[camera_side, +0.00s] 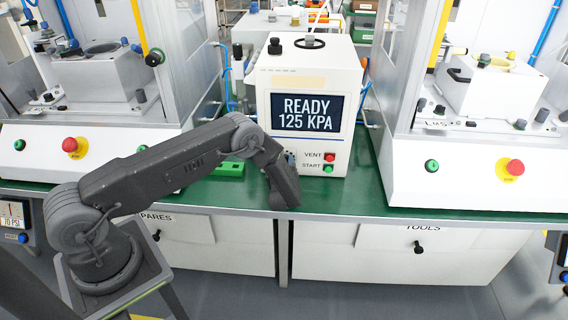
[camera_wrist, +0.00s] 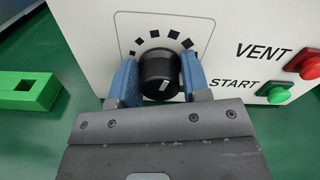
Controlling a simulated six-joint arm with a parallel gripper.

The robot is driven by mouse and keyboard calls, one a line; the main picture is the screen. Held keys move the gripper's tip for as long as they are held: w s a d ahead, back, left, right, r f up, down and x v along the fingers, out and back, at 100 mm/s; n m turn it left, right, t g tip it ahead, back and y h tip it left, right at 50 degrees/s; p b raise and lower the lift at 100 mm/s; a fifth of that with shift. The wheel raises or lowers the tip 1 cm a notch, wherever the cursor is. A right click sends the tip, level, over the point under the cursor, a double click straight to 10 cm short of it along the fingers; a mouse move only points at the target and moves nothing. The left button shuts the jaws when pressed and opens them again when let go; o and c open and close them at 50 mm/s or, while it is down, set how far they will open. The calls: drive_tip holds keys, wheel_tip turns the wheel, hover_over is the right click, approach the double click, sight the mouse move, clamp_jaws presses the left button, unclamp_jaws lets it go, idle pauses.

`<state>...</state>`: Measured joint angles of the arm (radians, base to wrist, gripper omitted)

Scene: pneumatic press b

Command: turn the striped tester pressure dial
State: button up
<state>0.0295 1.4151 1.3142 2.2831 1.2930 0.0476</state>
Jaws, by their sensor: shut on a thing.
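The tester (camera_side: 304,80) is a white box in the middle of the bench in the side view, with a screen (camera_side: 308,113) reading "READY 125 KPA". In the wrist view its pressure dial (camera_wrist: 159,72) is a black round knob with a light mark low on its face, under an arc of black squares of varying size. My gripper (camera_wrist: 157,80) is shut on the dial, one blue finger on each side. In the side view my gripper (camera_side: 288,160) is at the lower left of the tester's front, and my arm hides the dial.
A red VENT button (camera_wrist: 308,64) and a green START button (camera_wrist: 278,95) are close to the right of the dial. A green block (camera_wrist: 28,92) lies on the bench to the left. White machines with red stop buttons (camera_side: 514,167) stand on both sides.

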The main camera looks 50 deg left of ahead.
drive_tip(key=o, duration=0.9)
drive_tip(key=shift+o, duration=0.2)
drive_tip(key=v, duration=1.4)
drive_tip(key=shift+a, duration=0.1)
